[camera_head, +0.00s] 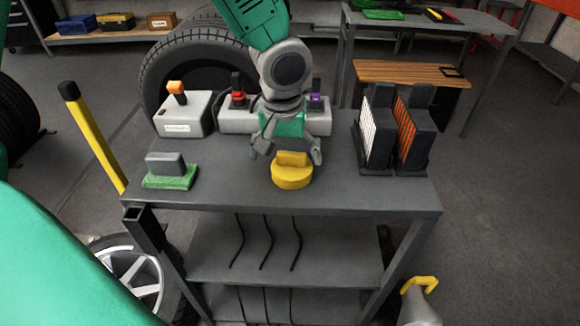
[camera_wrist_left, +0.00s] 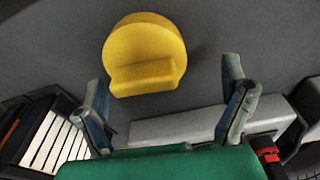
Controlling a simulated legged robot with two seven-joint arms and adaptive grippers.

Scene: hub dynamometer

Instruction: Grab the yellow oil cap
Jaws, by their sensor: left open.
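The yellow oil cap (camera_head: 291,177) is a round disc with a raised grip bar, lying on the grey table top near its front edge. My left gripper (camera_head: 286,152) hangs over the table just behind and above the cap, with its fingers spread. The cap also shows in the left wrist view (camera_wrist_left: 145,55), beyond the fingertips and a little left of the middle between them. Nothing is held between the fingers (camera_wrist_left: 165,85). My right gripper is out of view.
A grey block on a green base (camera_head: 170,170) sits to the left. Switch boxes (camera_head: 183,118) stand behind the gripper, partly hidden by it. Two dark filter-like units (camera_head: 378,130) stand on the right. Table space beside the cap is clear.

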